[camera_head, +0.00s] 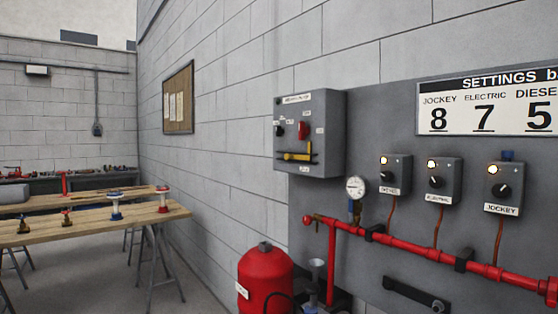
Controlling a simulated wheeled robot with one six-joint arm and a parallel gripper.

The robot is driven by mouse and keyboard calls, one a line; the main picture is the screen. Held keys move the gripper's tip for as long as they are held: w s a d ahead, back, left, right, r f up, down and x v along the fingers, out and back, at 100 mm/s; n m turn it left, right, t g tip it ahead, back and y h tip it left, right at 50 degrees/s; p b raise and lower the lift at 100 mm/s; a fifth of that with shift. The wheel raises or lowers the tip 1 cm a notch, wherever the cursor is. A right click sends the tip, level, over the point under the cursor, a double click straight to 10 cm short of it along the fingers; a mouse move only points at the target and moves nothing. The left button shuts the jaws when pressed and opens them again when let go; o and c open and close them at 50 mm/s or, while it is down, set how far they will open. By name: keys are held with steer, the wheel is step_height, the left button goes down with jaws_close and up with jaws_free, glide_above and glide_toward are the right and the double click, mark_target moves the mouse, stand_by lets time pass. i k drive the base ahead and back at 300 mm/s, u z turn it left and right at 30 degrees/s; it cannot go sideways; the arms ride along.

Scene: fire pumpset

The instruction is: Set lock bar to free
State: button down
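A grey control box (310,133) is mounted on the wall panel at the middle of the view. On its front face, low down, is a yellow bar (297,156) lying roughly level, next to a short upright dark piece at its right end. This looks like the lock bar, but the small labels around it are too blurred to read. A red knob (303,130) and a black knob (279,131) sit above it. My gripper is not in view.
Three small grey switch boxes, one labelled JOCKEY (503,188), a gauge (356,188), and a red pipe (420,249) line the panel. A black bar (415,295) sits below. A red tank (265,280) stands under the control box. Wooden trestle tables (90,221) are left; floor between is clear.

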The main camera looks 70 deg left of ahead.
mark_target(287, 156)
steer(key=u, duration=3.2)
steer(key=k, duration=0.9)
steer(key=z, duration=0.95)
steer(key=i, duration=0.95)
steer(key=z, duration=0.05)
steer(key=k, duration=0.3)
steer(key=u, duration=1.05)
steer(key=i, duration=0.7)
steer(key=u, duration=0.45)
